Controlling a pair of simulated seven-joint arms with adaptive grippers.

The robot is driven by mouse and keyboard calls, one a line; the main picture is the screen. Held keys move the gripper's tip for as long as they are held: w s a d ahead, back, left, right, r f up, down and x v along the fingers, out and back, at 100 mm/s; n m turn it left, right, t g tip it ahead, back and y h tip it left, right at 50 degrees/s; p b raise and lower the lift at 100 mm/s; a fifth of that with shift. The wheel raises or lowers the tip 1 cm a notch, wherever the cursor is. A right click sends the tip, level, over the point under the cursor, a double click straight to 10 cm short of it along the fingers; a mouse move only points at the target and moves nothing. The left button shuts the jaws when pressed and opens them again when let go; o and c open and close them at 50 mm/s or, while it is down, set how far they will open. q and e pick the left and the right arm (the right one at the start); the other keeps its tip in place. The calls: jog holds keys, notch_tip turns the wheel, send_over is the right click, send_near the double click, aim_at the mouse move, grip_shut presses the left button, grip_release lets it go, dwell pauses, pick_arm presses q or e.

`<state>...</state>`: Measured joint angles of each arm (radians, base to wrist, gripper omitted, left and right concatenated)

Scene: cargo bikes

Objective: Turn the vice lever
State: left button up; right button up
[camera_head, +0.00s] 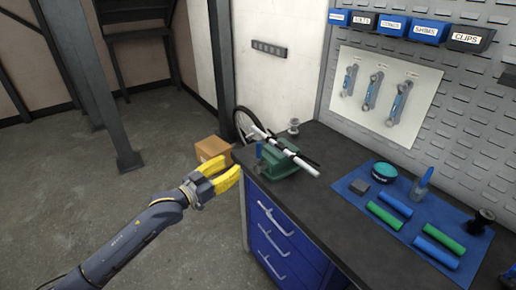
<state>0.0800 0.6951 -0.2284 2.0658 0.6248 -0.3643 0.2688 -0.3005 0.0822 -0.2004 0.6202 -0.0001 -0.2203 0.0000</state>
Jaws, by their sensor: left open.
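A green vice (276,161) stands on the near left corner of the dark workbench, with a pale tube (298,162) lying through it. An upright blue piece, which looks like the vice lever (258,151), shows at the vice's left side. My left gripper (234,166) has yellow fingers and is open and empty. In the picture it is just left of the vice and lever, apart from them, beside the bench's left edge. My right gripper is not visible.
A blue mat (345,186) on the bench holds green and blue cylinders, a teal round item (384,171) and other small things. A cardboard box (212,148) and part of a wheel (243,122) are behind my left gripper. The floor at left is mostly clear.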

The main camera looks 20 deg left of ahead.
aim_at(257, 149)
pick_arm(q)
jog(key=x, duration=1.5)
jog(key=shift+f, duration=0.1)
jog(key=shift+c, duration=0.2)
grip_shut()
